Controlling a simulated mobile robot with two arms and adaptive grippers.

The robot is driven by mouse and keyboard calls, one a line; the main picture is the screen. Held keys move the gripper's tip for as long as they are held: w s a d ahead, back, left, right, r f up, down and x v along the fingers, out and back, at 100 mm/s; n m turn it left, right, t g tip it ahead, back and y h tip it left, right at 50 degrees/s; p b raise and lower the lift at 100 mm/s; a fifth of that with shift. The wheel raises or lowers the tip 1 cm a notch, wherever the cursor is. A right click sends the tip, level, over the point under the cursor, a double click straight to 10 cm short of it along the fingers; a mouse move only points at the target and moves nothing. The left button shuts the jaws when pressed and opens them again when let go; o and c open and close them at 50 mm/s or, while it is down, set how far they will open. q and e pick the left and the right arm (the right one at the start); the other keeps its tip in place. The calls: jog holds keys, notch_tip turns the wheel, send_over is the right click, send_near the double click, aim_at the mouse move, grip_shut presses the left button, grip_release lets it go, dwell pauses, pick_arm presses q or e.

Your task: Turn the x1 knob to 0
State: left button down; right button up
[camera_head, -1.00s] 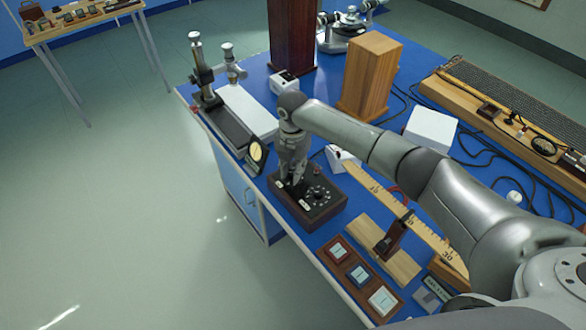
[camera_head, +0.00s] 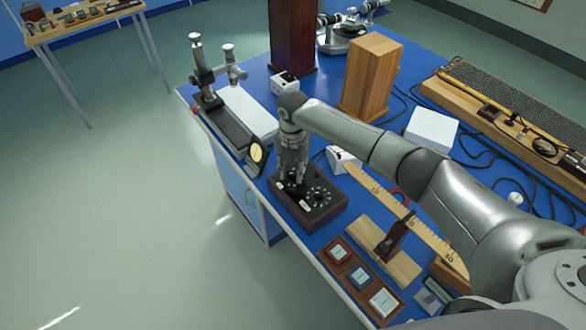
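A dark box with knobs and pale dial markings (camera_head: 309,212) sits on the blue bench near its front left edge. A black knob with a ring of white marks (camera_head: 318,193) shows on the right part of its top. My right gripper (camera_head: 294,186) points down over the left part of the box, with its fingertips at or just above a knob there. The fingers hide much of that knob. The knob labels and settings are too small to read. I cannot tell whether the fingers touch or grip the knob. My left gripper is not in view.
A black stand with a microscope-like column (camera_head: 205,75) and a round-faced piece (camera_head: 257,153) stand left of the box. A white device (camera_head: 342,158) is behind it. A wooden block (camera_head: 370,75) stands farther back.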

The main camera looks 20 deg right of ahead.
aim_at(293, 172)
jog(key=shift+o, duration=0.8)
notch_tip(293, 172, up, 12)
dwell(0.4)
